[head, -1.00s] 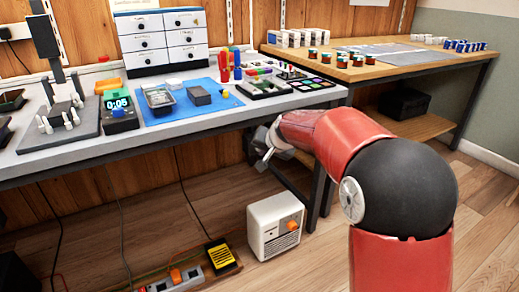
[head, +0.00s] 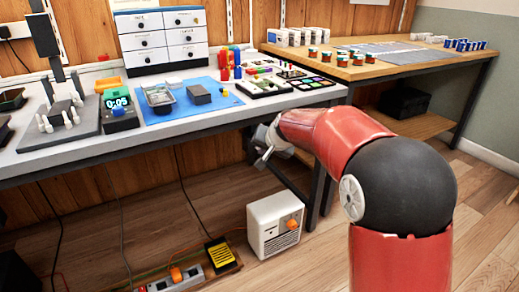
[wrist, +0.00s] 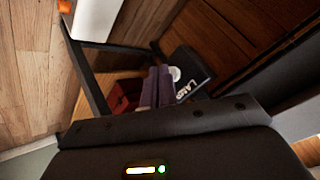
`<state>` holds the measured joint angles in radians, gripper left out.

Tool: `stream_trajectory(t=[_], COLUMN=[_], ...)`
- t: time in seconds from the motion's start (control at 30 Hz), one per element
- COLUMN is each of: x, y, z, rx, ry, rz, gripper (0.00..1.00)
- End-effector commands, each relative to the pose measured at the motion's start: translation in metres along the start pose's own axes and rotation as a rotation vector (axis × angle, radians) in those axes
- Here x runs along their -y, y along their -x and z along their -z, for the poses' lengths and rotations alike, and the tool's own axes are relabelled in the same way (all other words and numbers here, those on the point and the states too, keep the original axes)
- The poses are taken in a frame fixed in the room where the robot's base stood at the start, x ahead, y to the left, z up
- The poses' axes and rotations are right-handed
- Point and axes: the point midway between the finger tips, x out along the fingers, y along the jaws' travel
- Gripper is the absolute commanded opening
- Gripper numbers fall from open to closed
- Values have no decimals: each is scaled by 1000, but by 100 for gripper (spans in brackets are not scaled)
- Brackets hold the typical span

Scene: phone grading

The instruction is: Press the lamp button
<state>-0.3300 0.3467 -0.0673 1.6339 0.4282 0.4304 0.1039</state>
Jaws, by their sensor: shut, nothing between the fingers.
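A dark upright stand (head: 50,55) rises from a grey base at the left of the workbench (head: 240,112). My gripper (head: 262,160) hangs in front of the bench's right end, just below the top's edge, small and partly hidden by its own wrist. In the wrist view its fingers (wrist: 158,86) are together and hold nothing. It touches none of the things on the bench.
A wooden table (head: 375,72) stands at right.

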Motion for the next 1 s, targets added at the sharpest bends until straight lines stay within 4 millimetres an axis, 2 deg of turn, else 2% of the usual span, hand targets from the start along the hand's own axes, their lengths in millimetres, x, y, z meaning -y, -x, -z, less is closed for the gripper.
stream_trajectory(t=[0.57, 1.0], x=[-9, -32], y=[10, 39], z=[-8, -31], rx=[-1, -1], ry=[0, 0], rz=[0, 0], gripper=[0, 0])
